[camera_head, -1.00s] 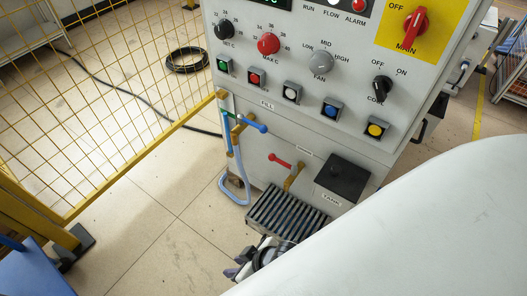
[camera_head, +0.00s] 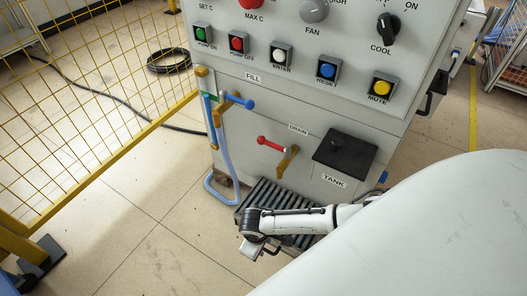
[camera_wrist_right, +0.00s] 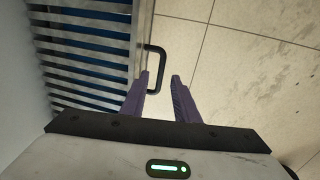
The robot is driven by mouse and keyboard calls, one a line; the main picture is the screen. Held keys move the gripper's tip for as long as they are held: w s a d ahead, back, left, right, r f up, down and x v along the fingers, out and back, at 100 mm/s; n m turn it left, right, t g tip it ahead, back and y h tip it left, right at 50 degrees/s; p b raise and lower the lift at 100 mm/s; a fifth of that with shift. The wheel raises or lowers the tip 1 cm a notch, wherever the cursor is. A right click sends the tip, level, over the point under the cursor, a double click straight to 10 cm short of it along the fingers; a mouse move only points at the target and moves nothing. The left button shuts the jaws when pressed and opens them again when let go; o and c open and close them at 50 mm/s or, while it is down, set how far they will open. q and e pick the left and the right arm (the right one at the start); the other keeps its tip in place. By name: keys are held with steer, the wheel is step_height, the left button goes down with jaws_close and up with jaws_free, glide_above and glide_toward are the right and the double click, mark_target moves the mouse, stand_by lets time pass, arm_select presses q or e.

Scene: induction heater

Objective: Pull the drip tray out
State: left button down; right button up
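The drip tray (camera_head: 262,193) is a dark slatted tray low at the front of the grey machine, partly hidden by my right arm in the head view. In the right wrist view the tray (camera_wrist_right: 85,58) lies at the left, with bluish gaps between its slats. Its black U-shaped handle (camera_wrist_right: 163,60) sticks out from the front edge. My right gripper (camera_wrist_right: 161,76) is open, its two purple-grey fingers on either side of the handle's outer bar in the picture; contact cannot be told. In the head view the right gripper (camera_head: 262,249) is by the tray's front. My left gripper is out of view.
Above the tray are a red-handled drain valve (camera_head: 270,144), a black-lidded tank (camera_head: 345,154) and a blue hose (camera_head: 222,160). A yellow mesh fence (camera_head: 90,120) stands at the left. The floor (camera_head: 170,245) before the tray is clear.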

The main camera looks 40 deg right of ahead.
steer(key=f, duration=0.1)
steer(key=f+b, duration=0.1)
steer(key=f, duration=0.1)
steer(key=shift+w+d, duration=0.15)
steer(key=shift+d, duration=0.05)
steer(key=shift+c, duration=0.4)
jaws_close()
steer(key=shift+a, duration=0.1)
